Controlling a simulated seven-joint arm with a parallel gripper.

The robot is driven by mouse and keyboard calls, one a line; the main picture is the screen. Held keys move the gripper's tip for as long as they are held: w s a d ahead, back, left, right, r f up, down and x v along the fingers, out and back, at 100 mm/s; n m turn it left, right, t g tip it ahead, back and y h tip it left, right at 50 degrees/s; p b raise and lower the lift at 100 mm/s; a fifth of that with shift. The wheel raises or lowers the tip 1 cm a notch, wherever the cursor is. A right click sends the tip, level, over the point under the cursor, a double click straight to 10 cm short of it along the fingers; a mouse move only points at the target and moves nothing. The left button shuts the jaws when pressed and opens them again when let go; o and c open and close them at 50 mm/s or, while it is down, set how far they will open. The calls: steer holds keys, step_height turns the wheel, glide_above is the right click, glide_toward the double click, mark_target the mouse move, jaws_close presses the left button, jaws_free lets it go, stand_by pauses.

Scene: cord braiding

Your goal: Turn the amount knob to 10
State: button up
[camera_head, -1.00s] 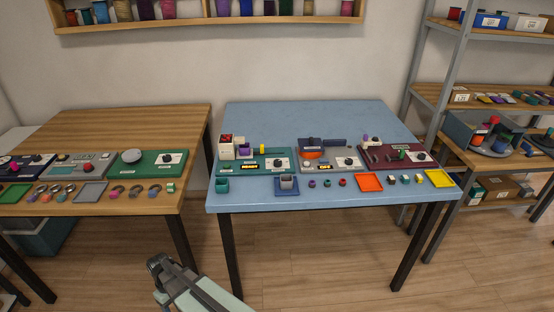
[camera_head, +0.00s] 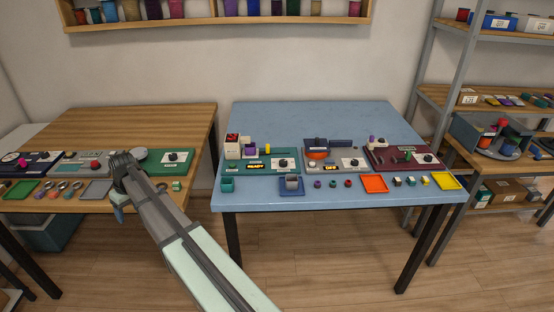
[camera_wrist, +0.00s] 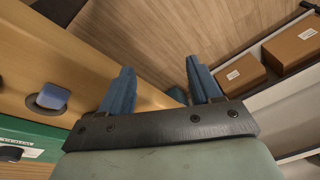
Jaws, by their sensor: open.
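Several panels carry knobs, and their labels are too small to read, so I cannot tell which knob is the amount knob. On the wooden table, a green panel (camera_head: 150,168) has a black knob (camera_head: 172,156) on a white plate. A dark knob (camera_wrist: 10,153) on a white plate also shows at the lower left of the wrist view. On the blue table, black knobs sit on a teal panel (camera_head: 268,174), a grey panel and a maroon panel. My gripper (camera_head: 117,207) is at the wooden table's front edge, open and empty; its blue fingers (camera_wrist: 158,70) are apart in the wrist view.
The wooden table (camera_head: 150,122) also bears a grey panel with a red knob (camera_head: 95,164) and small coloured pieces in front. A blue piece in a dark ring (camera_wrist: 50,98) lies left of my fingers. The blue table (camera_head: 310,118) stands to the right, across a gap.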

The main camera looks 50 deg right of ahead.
steer(key=d+r+m, duration=0.1)
steer(key=d, duration=0.2)
steer(key=w+d+r+m, duration=0.1)
steer(key=d+r+m, duration=0.1)
steer(key=d, duration=0.1)
steer(key=d+r+m, duration=0.1)
steer(key=d+r, duration=0.1)
steer(key=d, duration=0.2)
steer(key=shift+w+r, duration=0.15)
steer(key=shift+w, duration=0.15)
steer(key=s+d+r+m+h, duration=0.15)
steer(key=d+m, duration=0.35)
steer(key=d, duration=0.5)
steer(key=s+d+r+m, duration=0.3)
steer(key=d+m, duration=0.2)
steer(key=d, duration=0.5)
steer(key=m+g, duration=0.2)
steer(key=m, duration=1.5)
glide_toward(283, 161)
step_height(283, 161, down, 8)
steer(key=shift+a+f, duration=0.2)
steer(key=shift+f, duration=0.05)
steer(key=shift+n, duration=0.3)
steer(key=c, duration=1)
